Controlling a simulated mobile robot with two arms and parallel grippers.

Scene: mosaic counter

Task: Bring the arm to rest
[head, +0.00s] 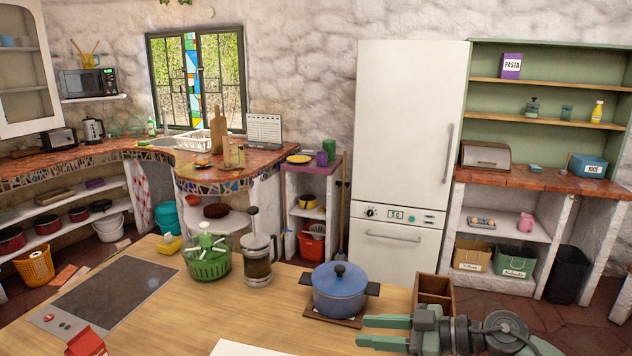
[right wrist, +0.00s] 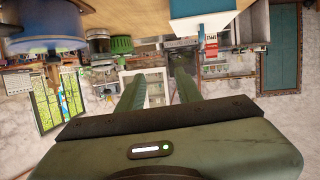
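My right gripper (head: 364,331) reaches in from the lower right in the head view, above the wooden counter, with its fingers pointing left. Its two green fingers are apart with nothing between them. The right wrist view, which is upside down, also shows the two fingers (right wrist: 160,75) spread and empty. My right arm (head: 490,334) lies in front of the wooden box and hides part of the counter. My left arm and gripper do not show.
A blue lidded pot (head: 340,292) stands on a board just behind and left of the right gripper. A wooden box (head: 434,289) is close behind the arm. A French press (head: 257,262), a green spinner (head: 208,259) and a dark cooktop (head: 114,294) are further left.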

